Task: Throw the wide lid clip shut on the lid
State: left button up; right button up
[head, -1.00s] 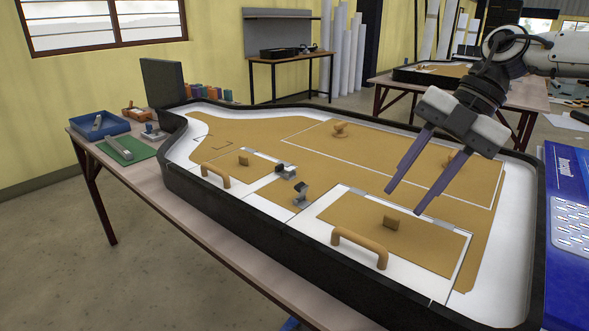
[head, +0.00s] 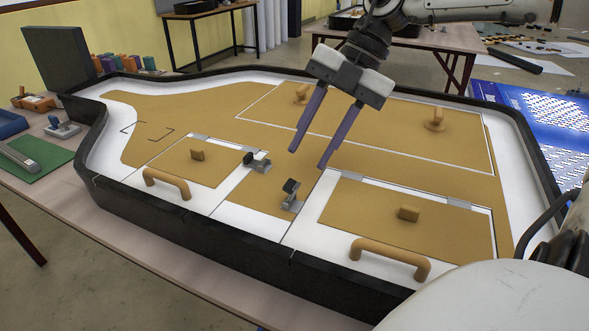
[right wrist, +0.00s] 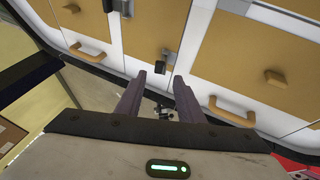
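The wide lid (head: 350,209) is the broader tan-and-white panel at the front right, with a tan knob (head: 408,214) and a bar handle (head: 390,257). A dark-tipped metal clip (head: 291,195) stands on the board beside its left edge, its black tab raised. It also shows in the right wrist view (right wrist: 165,60), just beyond my fingertips. A similar clip (head: 257,162) sits by the smaller left lid (head: 178,168). My right gripper (head: 307,158) is open and empty above the board, its two purple fingers apart, above and behind the nearer clip. My left gripper is out of view.
A black raised rim (head: 235,245) runs around the board. Two round tan knobs (head: 302,93) (head: 436,119) stand on the rear panel. The left lid has a bar handle (head: 166,182). A green mat (head: 40,156) lies on the table at the left.

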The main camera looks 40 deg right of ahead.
aim_at(291, 183)
jog(key=x, duration=0.5)
jog(key=shift+w+a+f+b, duration=0.15)
jog(key=shift+f+b, duration=0.15)
grip_shut()
